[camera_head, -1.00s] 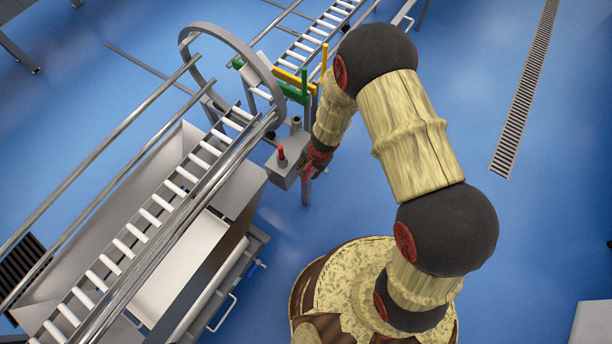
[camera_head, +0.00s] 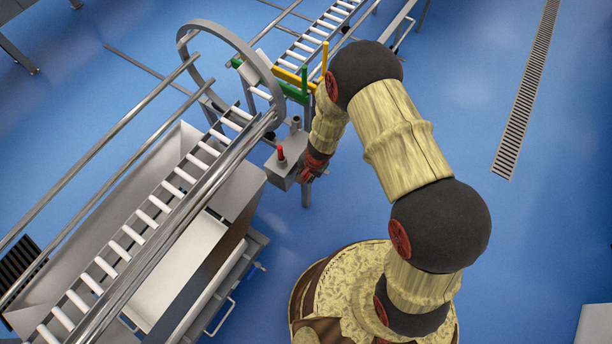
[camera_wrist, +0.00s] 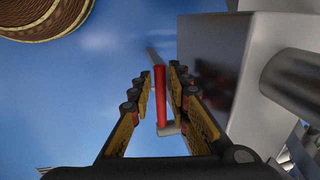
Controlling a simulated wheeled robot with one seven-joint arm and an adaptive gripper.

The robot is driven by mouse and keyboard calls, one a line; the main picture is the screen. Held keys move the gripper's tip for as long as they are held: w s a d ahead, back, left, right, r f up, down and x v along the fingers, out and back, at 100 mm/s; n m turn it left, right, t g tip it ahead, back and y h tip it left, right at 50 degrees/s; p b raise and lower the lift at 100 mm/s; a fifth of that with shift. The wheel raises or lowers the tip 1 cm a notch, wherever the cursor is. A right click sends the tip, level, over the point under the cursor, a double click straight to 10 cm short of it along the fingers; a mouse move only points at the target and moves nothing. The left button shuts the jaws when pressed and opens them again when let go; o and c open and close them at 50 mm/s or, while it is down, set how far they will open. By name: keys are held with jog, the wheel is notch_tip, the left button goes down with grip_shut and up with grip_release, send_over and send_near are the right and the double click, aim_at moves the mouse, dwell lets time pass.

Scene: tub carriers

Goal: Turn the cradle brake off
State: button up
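In the wrist view a red bar (camera_wrist: 160,95) with grey ends stands between the two fingers of my gripper (camera_wrist: 160,82). The fingers are open, with a gap seen on both sides of the bar. The box (camera_wrist: 262,40) fills the right of that view. I cannot tell which part is the cradle brake, nor its setting.
A metal ring (camera_head: 191,45) and rails surround the roller track (camera_head: 160,205) on the left. A steel tub (camera_head: 240,190) is below the track.

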grip_shut()
jog(key=shift+r, duration=0.1)
dwell(0.6)
